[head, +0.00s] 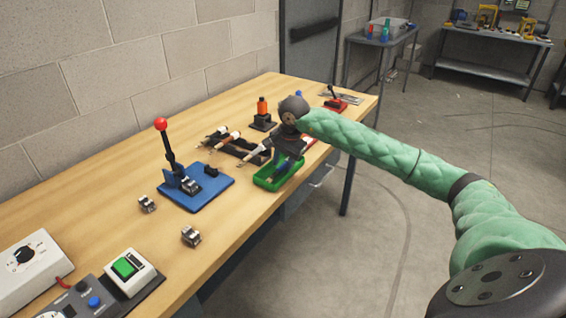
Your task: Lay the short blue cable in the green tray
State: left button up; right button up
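The green tray (266,184) lies near the front edge of the wooden bench, in the middle of the head view. My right gripper (288,150) comes in from the right and points down over the tray, hiding its far part. A small dark blue piece (281,167), perhaps the short blue cable, shows at the tray just under the gripper. I cannot tell whether it is held or lies loose. The fingers are too small and dark to tell open from shut. My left gripper is not in view.
Left of the tray stands a blue-based lever press (197,194) with a red knob. Small metal parts (191,236) lie near it. Tools lie on a dark mat (241,149) behind the tray. A control box with a green button (125,267) is at the near left.

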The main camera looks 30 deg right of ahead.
jog(key=shift+s, duration=0.1)
jog(key=r, duration=0.2)
jog(key=r+b, duration=0.1)
jog(key=r, duration=0.1)
jog(key=s+r, duration=0.1)
jog(key=r, duration=0.1)
jog(key=shift+d+r, duration=0.2)
jog(key=shift+r, duration=0.05)
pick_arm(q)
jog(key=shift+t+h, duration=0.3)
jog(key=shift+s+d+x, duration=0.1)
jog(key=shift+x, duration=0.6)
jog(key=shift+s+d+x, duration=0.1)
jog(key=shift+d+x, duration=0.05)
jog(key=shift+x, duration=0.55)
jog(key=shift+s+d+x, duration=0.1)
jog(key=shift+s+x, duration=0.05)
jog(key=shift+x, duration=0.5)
pick_arm(e)
jog(key=shift+s+r, duration=0.1)
jog(key=shift+r, duration=0.45)
jog(key=shift+f, duration=0.1)
